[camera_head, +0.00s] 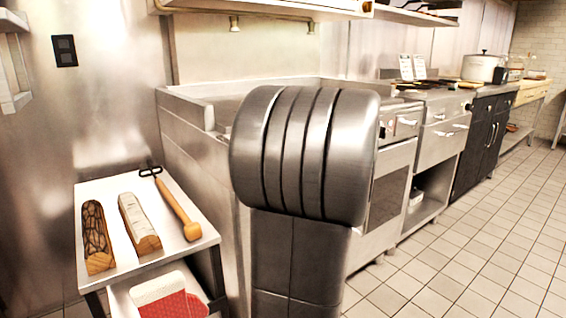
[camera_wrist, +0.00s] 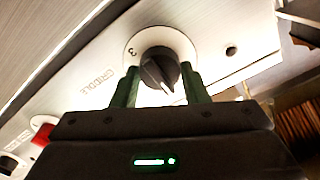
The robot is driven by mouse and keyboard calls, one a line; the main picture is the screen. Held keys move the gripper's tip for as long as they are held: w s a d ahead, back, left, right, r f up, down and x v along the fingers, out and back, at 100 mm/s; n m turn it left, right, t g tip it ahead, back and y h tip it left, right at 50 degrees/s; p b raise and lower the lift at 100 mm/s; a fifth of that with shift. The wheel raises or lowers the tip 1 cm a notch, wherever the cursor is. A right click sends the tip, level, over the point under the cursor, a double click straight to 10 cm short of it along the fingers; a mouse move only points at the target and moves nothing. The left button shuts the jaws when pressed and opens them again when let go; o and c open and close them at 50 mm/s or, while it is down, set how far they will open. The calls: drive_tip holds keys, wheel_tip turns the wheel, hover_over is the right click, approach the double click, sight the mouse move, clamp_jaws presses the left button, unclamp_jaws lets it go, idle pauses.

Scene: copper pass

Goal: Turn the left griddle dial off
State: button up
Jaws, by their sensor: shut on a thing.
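The griddle dial (camera_wrist: 158,66) is a black knob on a round white plate in the wrist view. The plate shows a "3" at its upper left, and the panel beside it reads "GRIDDLE". A pale mark on the knob points toward the bottom of the picture. My gripper (camera_wrist: 160,78) has one dark green finger on each side of the knob and is shut on it. The lower part of the plate is hidden by the knob and gripper. In the head view my arm covers the middle, and the gripper and this dial are not visible there.
A red knob (camera_wrist: 43,134) sits farther along the panel (camera_wrist: 85,85) at the lower left. In the head view, a small side table (camera_head: 160,262) holds wooden blocks and a wooden-handled tool (camera_head: 178,207). Tiled floor (camera_head: 470,240) is clear at the right.

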drive_tip(key=o, duration=1)
drive_tip(key=shift+c, duration=0.2)
drive_tip(key=p+v, duration=0.2)
drive_tip(key=v, duration=1.1)
drive_tip(key=shift+s+d, duration=0.25)
drive_tip(key=shift+s, duration=0.1)
drive_tip(key=b+x, duration=0.2)
drive_tip(key=x, duration=1.2)
